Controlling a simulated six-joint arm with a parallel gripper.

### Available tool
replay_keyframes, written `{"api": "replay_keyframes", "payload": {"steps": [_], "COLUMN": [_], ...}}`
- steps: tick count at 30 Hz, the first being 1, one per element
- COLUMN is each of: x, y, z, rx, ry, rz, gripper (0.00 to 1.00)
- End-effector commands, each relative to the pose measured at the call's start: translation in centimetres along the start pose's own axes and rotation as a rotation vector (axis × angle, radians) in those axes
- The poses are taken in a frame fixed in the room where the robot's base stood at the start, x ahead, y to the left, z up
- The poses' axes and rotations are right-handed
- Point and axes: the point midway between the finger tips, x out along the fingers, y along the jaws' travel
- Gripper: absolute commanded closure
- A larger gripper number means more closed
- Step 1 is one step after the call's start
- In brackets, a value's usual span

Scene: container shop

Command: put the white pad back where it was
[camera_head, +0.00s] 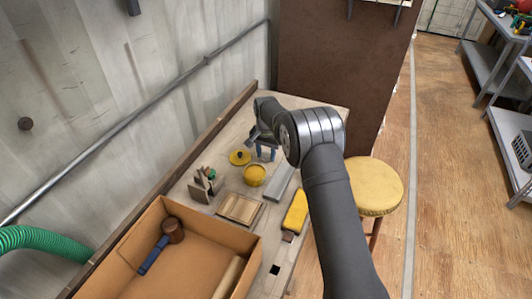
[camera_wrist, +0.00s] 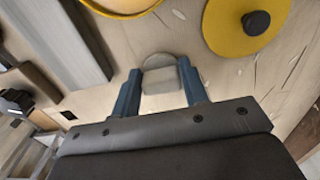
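My gripper (camera_head: 266,153) is over the far end of the workbench (camera_head: 312,112), its blue fingers pointing down. In the wrist view, the fingers (camera_wrist: 160,74) stand a little apart with the small, pale, round-edged white pad (camera_wrist: 160,79) between them. In the head view I cannot make out the pad; my arm and fingers cover that area.
A yellow lid (camera_head: 240,158) with a black knob and a yellow pot (camera_head: 254,176) stand close by. A grey bar (camera_head: 279,182), a yellow block (camera_head: 295,211), a wooden tray (camera_head: 257,220) and a holder (camera_head: 199,192) are nearer. A box (camera_head: 190,213) holds a mallet (camera_head: 160,248). A stool (camera_head: 375,185) stands right.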

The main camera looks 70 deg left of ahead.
Motion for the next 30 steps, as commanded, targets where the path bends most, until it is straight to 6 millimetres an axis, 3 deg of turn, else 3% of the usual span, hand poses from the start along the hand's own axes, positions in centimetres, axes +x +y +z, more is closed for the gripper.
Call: {"api": "replay_keyframes", "payload": {"steps": [1, 3, 14, 17, 30], "x": [0.0, 0.0, -0.5, -1.7, -10.5], "y": [0.0, 0.0, 0.0, 0.0, 0.0], "z": [0.0, 0.0, 0.0, 0.0, 0.0], "rx": [0.000, 0.000, 0.000, 0.000, 0.000], "ry": [0.000, 0.000, 0.001, 0.001, 0.002], "rz": [0.000, 0.000, 0.000, -0.001, -0.001], "gripper": [0.52, 0.38, 0.38, 0.38, 0.38]}}
